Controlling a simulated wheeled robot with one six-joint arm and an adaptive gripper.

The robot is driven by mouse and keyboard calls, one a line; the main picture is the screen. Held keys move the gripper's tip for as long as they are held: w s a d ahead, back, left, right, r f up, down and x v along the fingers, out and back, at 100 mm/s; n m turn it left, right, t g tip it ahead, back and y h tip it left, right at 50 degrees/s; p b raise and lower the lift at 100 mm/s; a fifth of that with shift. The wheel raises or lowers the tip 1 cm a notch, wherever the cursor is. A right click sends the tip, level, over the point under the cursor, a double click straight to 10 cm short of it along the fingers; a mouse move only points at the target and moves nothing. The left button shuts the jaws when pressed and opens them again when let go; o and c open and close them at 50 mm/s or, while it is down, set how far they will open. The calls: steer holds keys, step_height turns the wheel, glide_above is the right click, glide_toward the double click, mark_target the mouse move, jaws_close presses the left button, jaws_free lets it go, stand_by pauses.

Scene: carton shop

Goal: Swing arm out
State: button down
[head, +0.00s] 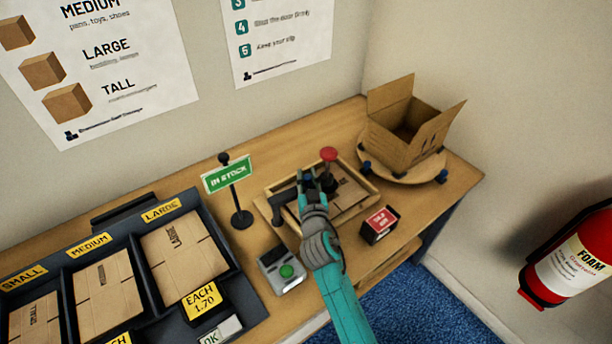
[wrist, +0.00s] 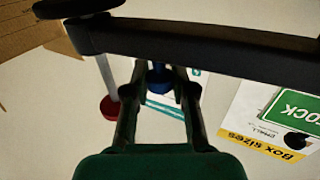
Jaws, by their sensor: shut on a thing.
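A dark swing arm (wrist: 230,50) crosses the upper part of the wrist view as a thick black bar. In the head view its dark post (head: 278,207) rises at the left of a shallow wooden tray (head: 372,187). A red knob (head: 328,154) on a shaft stands at its right; the knob also shows in the wrist view (wrist: 110,107). My gripper (head: 308,179) is over the tray, its fingers shut on a dark blue peg (wrist: 157,74) at the bar. My fingers partly hide the peg and the bar in the head view.
An open carton (head: 400,145) stands on a round turntable (head: 403,174) at the right. A red box (head: 380,224) and a green-button unit (head: 282,269) are near the front. The IN STOCK sign (head: 227,174) stands left. A black rack (head: 60,255) holds flat cartons.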

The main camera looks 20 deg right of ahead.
steer(key=shift+s+m+g+h, duration=0.5)
steer(key=shift+s+m+h, duration=0.3)
steer(key=shift+h, duration=0.4)
steer(key=shift+s+m+g+h, duration=0.5)
steer(key=shift+s+m+h, duration=0.3)
steer(key=shift+h, duration=0.4)
steer(key=shift+s+m+g+h, duration=0.6)
steer(key=shift+m+h, duration=0.3)
steer(key=shift+h, duration=0.3)
steer(key=shift+s, duration=0.1)
steer(key=c, duration=1)
jaws_free()
step_height(320, 180, up, 10)
